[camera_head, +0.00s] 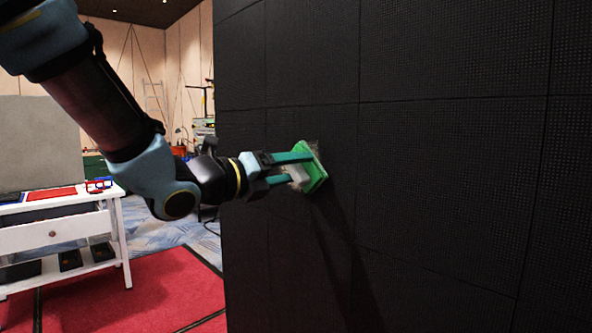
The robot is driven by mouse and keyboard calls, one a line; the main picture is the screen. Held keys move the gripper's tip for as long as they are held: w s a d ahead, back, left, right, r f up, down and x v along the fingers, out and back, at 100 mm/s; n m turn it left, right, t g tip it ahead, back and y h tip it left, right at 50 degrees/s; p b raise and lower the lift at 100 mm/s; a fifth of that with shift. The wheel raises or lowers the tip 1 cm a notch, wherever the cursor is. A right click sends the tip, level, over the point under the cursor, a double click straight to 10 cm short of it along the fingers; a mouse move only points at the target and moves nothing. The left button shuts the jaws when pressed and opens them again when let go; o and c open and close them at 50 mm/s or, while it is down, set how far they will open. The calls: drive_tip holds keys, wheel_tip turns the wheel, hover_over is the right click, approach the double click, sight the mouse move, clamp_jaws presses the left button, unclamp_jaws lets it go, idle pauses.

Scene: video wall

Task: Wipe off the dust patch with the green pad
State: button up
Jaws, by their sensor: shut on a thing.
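The green pad (318,180) is a thin green plate with a pale grey block (299,177) on its back. My gripper (307,166) is shut on the pad's grey block, with its teal fingers on either side. The pad is upright at the black video wall (450,180), near the wall's left part, and looks to be against it or very close. A small greyish-brown dust patch (315,146) shows on the wall just above the pad's top edge. Any dust behind the pad is hidden.
The video wall is made of large dark panels with thin seams and fills the right side. A white table (60,235) stands at the left on a red carpet (140,295). The wall to the right of the pad is clear.

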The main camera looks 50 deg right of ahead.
drive_tip(key=shift+w+r+p, duration=0.85)
drive_tip(key=shift+w+p, duration=0.3)
drive_tip(key=shift+w, duration=3.25)
drive_tip(key=shift+s+b, duration=2.35)
drive_tip(key=shift+s, duration=2.35)
drive_tip(key=shift+s+f+b, duration=0.15)
drive_tip(key=shift+s+b, duration=0.55)
drive_tip(key=shift+s, duration=0.8)
drive_tip(key=shift+w+a, duration=0.2)
drive_tip(key=shift+a, duration=2.75)
